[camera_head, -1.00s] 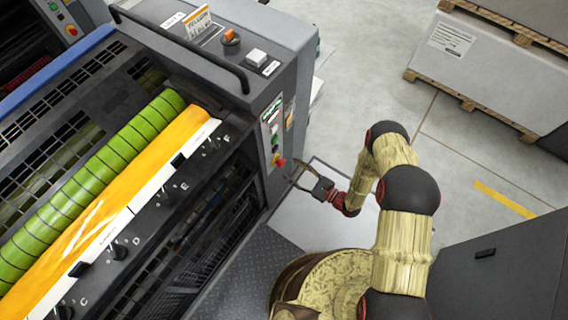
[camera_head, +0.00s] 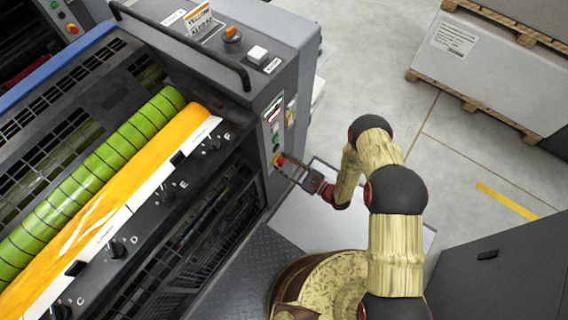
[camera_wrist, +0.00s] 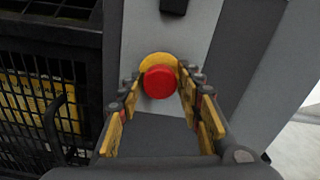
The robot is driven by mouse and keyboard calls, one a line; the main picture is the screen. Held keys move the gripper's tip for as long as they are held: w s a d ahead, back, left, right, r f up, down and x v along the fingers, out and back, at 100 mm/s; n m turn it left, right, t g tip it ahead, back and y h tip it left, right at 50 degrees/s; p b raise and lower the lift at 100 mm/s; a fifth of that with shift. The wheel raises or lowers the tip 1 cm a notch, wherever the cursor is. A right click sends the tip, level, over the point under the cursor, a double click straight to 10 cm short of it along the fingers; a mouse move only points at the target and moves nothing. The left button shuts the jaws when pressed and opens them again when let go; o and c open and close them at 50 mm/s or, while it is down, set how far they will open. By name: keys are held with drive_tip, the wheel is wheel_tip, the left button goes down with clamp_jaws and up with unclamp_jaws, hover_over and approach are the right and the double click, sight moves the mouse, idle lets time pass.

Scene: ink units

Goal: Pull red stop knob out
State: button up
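The red stop knob (camera_wrist: 158,82) is round, with a yellow collar (camera_wrist: 154,60) behind it, on the grey panel of the press. In the head view the knob (camera_head: 279,160) is low on the panel at the press's end, small and partly covered by the fingertips. My gripper (camera_wrist: 160,88) faces the panel with its two yellow-padded fingers apart, one on each side of the knob. The gripper (camera_head: 285,168) reaches the knob from the right in the head view. I cannot tell whether the fingers touch the knob.
A black part (camera_wrist: 174,6) sits above the knob on the panel. A dark mesh guard with a handle (camera_wrist: 55,120) is at left. The press (camera_head: 285,65) fills the head view's left. Pallets of boxed stock (camera_head: 480,60) stand back right. Open floor (camera_head: 370,60) lies between.

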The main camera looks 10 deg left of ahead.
clamp_jaws()
idle(0.5)
drive_tip(key=shift+v, duration=0.9)
drive_tip(key=shift+o, duration=1.5)
unclamp_jaws()
drive_tip(key=shift+o, duration=0.6)
drive_tip(key=shift+d, duration=0.1)
